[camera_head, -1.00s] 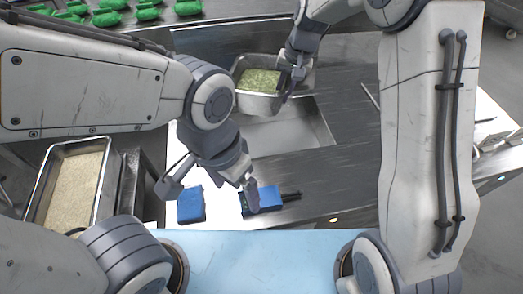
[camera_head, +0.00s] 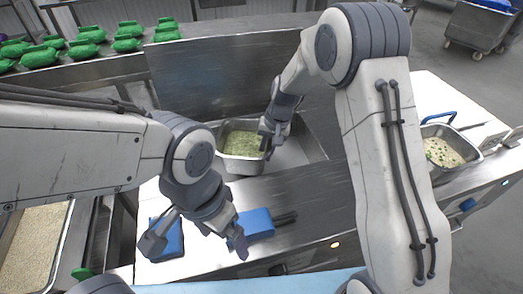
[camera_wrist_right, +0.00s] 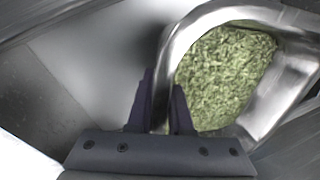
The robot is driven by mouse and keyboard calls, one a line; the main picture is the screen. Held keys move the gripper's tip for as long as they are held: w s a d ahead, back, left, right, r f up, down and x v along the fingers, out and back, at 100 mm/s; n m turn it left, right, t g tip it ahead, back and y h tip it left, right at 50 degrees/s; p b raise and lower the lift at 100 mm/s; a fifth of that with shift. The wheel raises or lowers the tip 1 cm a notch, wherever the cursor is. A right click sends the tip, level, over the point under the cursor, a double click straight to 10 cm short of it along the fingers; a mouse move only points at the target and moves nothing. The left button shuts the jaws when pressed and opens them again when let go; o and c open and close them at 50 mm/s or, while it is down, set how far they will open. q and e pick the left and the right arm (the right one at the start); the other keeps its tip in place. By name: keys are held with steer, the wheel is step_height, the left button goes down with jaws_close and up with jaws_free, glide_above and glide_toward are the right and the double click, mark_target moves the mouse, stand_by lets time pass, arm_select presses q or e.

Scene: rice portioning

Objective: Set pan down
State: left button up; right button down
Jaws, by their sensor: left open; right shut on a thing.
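A metal pan (camera_head: 229,167) with green grainy food (camera_head: 243,143) in it is at the left part of a rectangular metal recess (camera_head: 292,155) in the counter. I cannot tell whether the pan touches the recess floor. My right gripper (camera_head: 266,145) is shut on the pan's rim. In the right wrist view, the two dark fingers (camera_wrist_right: 163,95) pinch the pan's wall (camera_wrist_right: 178,45), with the green food to their right. My left gripper (camera_head: 196,248) is open and empty, its fingers spread above the near counter by the blue items.
A blue block with a dark handle (camera_head: 258,222) and another blue item (camera_head: 168,238) lie near the left gripper. Several green bundles (camera_head: 90,34) line the back shelf. A grain bin (camera_head: 35,240) is at left. Another pan (camera_head: 448,150) with food stands at right.

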steer(key=shift+d+x, duration=0.2)
steer(key=shift+x, duration=0.65)
steer(key=shift+d+x, duration=0.2)
steer(key=shift+x, duration=0.65)
steer(key=shift+d+x, duration=0.2)
steer(key=shift+x, duration=0.7)
steer(key=c, duration=0.8)
jaws_free()
steer(key=shift+s+f, duration=0.1)
steer(key=shift+f, duration=0.1)
steer(key=shift+c, duration=0.2)
